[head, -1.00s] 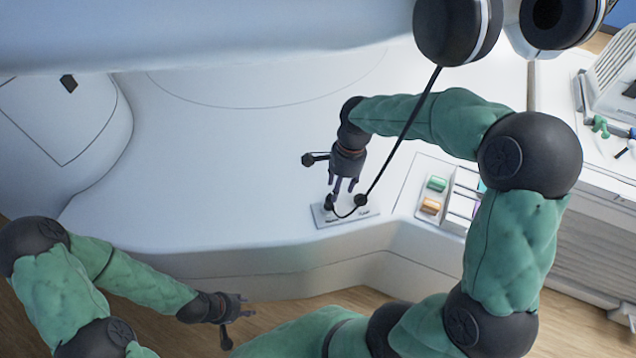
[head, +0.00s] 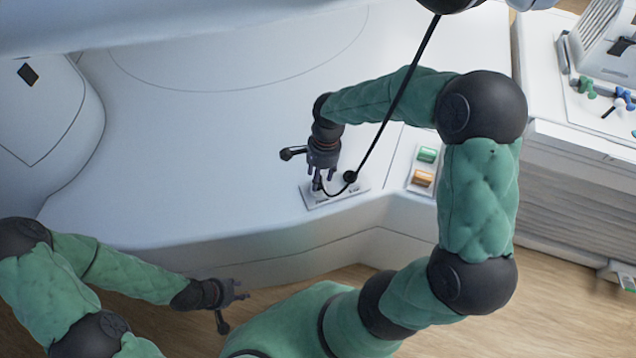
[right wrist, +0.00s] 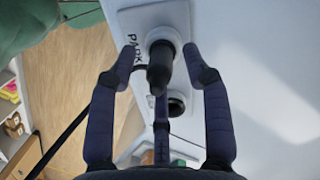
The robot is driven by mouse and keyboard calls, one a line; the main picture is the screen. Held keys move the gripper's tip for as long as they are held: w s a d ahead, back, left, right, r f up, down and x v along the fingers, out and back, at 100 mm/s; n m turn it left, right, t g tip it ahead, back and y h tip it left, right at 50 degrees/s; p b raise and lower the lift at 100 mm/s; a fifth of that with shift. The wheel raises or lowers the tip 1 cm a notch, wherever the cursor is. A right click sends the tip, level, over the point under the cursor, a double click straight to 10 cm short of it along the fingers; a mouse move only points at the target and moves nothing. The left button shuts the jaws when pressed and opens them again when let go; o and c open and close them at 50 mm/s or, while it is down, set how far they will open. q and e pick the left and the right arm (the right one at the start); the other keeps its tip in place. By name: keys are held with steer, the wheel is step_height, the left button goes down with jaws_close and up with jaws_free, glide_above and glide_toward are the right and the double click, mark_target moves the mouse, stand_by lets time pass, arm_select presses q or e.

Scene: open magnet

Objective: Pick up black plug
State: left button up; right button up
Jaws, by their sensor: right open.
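The black plug (right wrist: 160,66) stands upright in a white ringed socket beside the letters PARK in the right wrist view. In the head view it shows small and partly hidden (head: 317,186) on the white socket plate (head: 335,197). My right gripper (right wrist: 162,64) is open, with its fingers on either side of the plug and gaps visible between them and it. In the head view my right gripper (head: 323,178) is low over the plate. My left gripper (head: 235,308) is open and empty, low at the left, in front of the white bed.
A black cable (head: 395,95) comes down to a round black connector (head: 350,177) on the plate. Green and orange buttons (head: 424,166) lie to its right. The white bed surface (head: 200,150) is clear.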

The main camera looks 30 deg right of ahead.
step_height(320, 180, down, 2)
steer(key=shift+a, duration=0.15)
arm_select(q)
steer(key=shift+f, duration=0.35)
arm_select(e)
jaws_close()
steer(key=shift+r, duration=0.1)
